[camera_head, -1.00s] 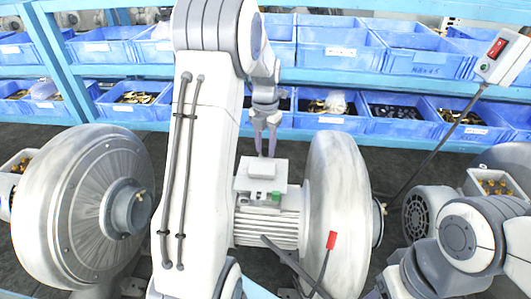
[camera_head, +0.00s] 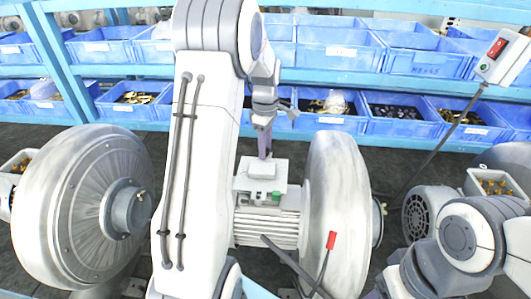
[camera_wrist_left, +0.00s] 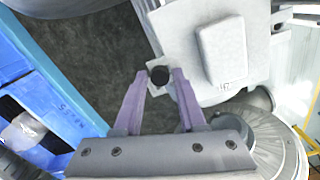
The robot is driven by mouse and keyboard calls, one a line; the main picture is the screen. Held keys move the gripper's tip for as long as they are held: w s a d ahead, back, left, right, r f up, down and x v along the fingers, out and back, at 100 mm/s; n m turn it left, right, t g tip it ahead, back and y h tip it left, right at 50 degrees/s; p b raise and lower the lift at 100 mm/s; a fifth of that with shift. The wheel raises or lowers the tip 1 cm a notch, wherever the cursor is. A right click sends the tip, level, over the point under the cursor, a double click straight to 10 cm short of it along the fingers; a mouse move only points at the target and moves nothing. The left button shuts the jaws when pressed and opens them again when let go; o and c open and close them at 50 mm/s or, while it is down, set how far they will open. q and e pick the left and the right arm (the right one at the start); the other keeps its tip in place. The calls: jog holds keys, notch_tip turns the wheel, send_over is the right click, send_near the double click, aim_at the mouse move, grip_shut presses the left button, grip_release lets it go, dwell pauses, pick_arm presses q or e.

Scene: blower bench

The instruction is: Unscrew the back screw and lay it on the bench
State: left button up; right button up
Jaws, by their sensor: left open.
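The back screw (camera_wrist_left: 159,76) shows in the left wrist view as a round black head on a small pale tab at the edge of the blower's motor housing (camera_wrist_left: 185,35). My left gripper (camera_head: 264,154) points down at the back of that housing in the head view. It is open, and its two purple fingers stand on either side of the screw head in the left wrist view, with no clear contact. In the head view the screw is hidden or too small to make out. My right arm (camera_head: 458,236) shows at the lower right; its gripper is not visible.
The blower (camera_head: 338,200) has a large pale round casing beside its ribbed motor (camera_head: 266,228). Another blower (camera_head: 80,205) stands at left. Blue bins (camera_head: 425,62) fill the shelves behind. A grey switch box (camera_head: 503,57) hangs at right.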

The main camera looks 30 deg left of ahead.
pick_arm(q)
jog(key=m, duration=0.4)
jog(key=shift+m, duration=0.4)
jog(key=m, duration=0.3)
jog(key=shift+m, duration=0.4)
grip_shut()
jog(key=n, duration=1.2)
jog(key=shift+n, duration=0.3)
jog(key=n, duration=1.2)
jog(key=shift+n, duration=0.4)
